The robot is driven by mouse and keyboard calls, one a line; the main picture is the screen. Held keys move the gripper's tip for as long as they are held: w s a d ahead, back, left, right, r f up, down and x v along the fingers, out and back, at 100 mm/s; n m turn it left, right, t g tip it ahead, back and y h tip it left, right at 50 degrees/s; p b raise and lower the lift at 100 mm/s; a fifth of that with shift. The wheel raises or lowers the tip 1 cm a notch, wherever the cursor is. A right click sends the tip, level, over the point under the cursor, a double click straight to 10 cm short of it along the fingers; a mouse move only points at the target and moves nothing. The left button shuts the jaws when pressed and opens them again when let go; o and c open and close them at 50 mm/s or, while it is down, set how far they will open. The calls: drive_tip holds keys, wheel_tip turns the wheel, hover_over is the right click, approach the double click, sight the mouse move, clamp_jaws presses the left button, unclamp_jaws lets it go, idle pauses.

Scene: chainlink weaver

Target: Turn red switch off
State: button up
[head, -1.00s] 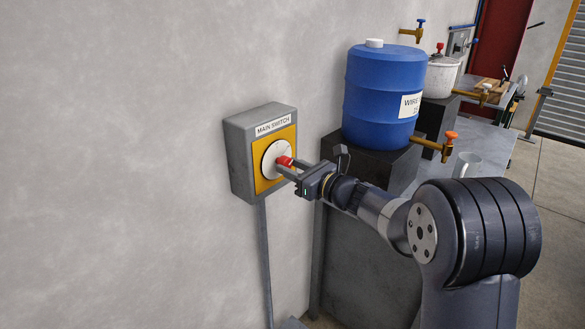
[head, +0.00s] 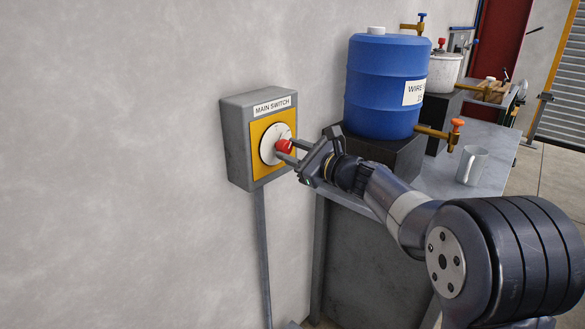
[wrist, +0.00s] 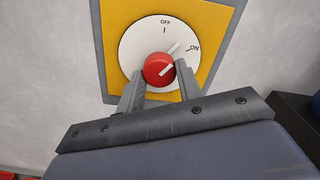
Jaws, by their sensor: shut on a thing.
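The red switch (head: 283,146) is a round knob on a white dial in a yellow plate, on a grey wall box labelled MAIN SWITCH (head: 258,138). In the wrist view the red switch (wrist: 158,67) sits between my two fingertips. A white pointer line runs up and right from it, between the OFF mark at the top and the ON mark at the right. My gripper (head: 290,152) is shut on the red switch and looks tilted in both views. The fingers hide parts of the dial's lower edge.
A blue drum (head: 387,85) stands on a black block to the right, with an orange-handled tap (head: 440,133) pointing right. A grey mug (head: 472,165) is on the bench (head: 505,150). The wall left of the box is bare.

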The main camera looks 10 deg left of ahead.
drive_tip(key=n+b, duration=0.1)
drive_tip(key=b, duration=0.1)
drive_tip(key=n+b, duration=0.2)
drive_tip(key=shift+f+n+b, duration=0.3)
drive_tip(key=n+b, duration=0.3)
drive_tip(key=shift+r, duration=0.25)
drive_tip(key=o, duration=1)
drive_tip(key=shift+r, duration=0.1)
drive_tip(key=b+v, duration=0.1)
drive_tip(key=v, duration=0.9)
drive_tip(key=shift+d, duration=0.4)
drive_tip(key=shift+s+a, duration=0.1)
drive_tip(key=shift+s, duration=0.05)
